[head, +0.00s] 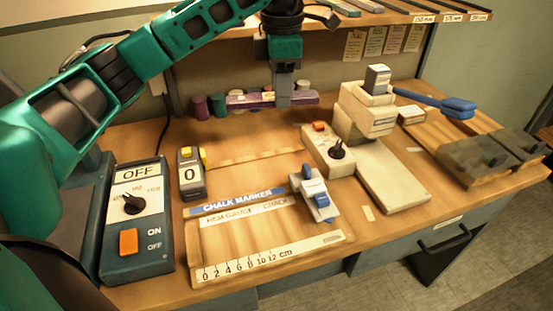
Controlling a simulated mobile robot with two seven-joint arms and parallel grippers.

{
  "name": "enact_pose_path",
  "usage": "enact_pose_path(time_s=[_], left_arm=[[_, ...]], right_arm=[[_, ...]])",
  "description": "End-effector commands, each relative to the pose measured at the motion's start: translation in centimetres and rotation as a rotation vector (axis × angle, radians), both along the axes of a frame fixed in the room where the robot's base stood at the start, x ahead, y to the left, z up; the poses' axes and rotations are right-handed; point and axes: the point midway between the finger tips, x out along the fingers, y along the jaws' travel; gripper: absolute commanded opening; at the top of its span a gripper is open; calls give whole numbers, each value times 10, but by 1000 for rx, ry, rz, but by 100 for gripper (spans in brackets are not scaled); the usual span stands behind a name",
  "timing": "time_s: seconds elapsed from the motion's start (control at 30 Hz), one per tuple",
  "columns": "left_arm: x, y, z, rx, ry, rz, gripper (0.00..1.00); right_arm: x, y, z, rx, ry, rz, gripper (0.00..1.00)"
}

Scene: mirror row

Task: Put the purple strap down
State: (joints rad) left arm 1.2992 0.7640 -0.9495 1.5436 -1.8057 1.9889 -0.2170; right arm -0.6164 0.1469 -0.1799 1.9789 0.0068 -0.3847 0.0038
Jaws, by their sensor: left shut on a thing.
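The purple strap (250,99) is a long, narrow strip with a pale label on it, seen near the back of the workbench. It lies roughly level, left to right across the picture. My left gripper (284,101) points down from above and is shut on the strap, right of its middle. The jaws hide the part they hold. I cannot tell whether the strap touches the bench or is held a little above it. My right gripper is not in view.
Several spools (201,107) stand behind the strap. A machine with a blue lever (448,103) stands at the right. A control box (138,220), a counter (191,174) and a marking board (265,240) with a clamp (318,194) occupy the front. Bare wood (250,140) lies between.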

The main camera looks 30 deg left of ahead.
Motion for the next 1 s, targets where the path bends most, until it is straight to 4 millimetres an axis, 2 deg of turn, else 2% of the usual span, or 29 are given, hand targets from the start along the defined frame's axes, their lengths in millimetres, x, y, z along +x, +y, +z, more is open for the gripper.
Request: enact_pose_path(time_s=[0.17, 0.27, 0.37, 0.7, 0.83, 1.0], left_arm=[[2, 5, 3, -7, 3, 149, 2], [3, 6, -6, -8, 6, 176, 2], [2, 5, -29, -9, 9, 179, 2], [2, 6, -117, -7, 8, 178, 2], [2, 6, -141, -8, 6, 177, 2], [3, 6, -153, -8, 3, 177, 2]], right_arm=[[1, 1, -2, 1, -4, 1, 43], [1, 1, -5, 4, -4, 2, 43], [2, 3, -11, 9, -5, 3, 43], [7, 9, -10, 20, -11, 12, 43], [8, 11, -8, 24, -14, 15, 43], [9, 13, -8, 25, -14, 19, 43]])
